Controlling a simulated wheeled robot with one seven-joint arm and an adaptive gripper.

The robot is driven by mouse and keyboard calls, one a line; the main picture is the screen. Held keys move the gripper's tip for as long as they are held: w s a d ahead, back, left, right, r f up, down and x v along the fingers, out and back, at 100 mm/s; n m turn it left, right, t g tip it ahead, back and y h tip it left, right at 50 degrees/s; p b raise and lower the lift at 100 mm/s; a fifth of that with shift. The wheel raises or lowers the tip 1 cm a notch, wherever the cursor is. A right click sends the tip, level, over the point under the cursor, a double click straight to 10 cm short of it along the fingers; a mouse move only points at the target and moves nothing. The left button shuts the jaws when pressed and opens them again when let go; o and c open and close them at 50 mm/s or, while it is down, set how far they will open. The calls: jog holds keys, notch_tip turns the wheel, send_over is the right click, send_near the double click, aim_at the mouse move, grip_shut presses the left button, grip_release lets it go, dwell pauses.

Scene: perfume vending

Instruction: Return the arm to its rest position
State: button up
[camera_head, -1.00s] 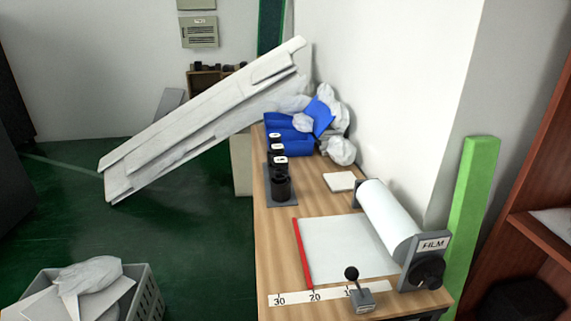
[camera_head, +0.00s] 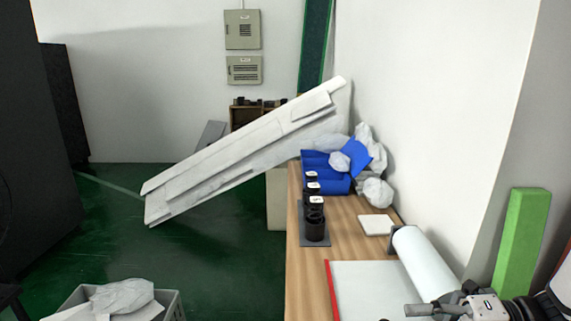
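Part of my arm (camera_head: 540,304) shows at the lower right corner, in front of the film roll and the green post. A grey rounded piece at its left end lies over the near part of the worktable. My fingertips cannot be made out, so I cannot tell whether my gripper is open or shut. No held object can be seen.
The wooden worktable (camera_head: 350,240) bears black bottles (camera_head: 314,222) on a dark tray, a white pad (camera_head: 375,225), blue bins (camera_head: 322,182) and a film roll (camera_head: 425,262). A pale panel (camera_head: 240,150) leans across the back. A grey crate (camera_head: 172,304) stands lower left. The green floor between is clear.

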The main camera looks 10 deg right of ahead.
jog(key=s+a+r+m+h+p, duration=0.1)
jog(key=s+a+r+m+h, duration=0.2)
jog(key=m, duration=0.7)
jog(key=s+a+r+m+g+h, duration=0.1)
jog(key=s+a+r+m+h, duration=0.2)
jog(key=r+m, duration=0.6)
jog(key=s+a+r+m+g+h+p, duration=0.1)
jog(key=s+a+r+m+h, duration=0.2)
jog(key=m, duration=1)
jog(key=a+r+h, duration=0.3)
jog(key=a+h, duration=0.1)
jog(key=h, duration=0.1)
jog(key=shift+h+p, duration=0.3)
jog(key=shift+d, duration=0.1)
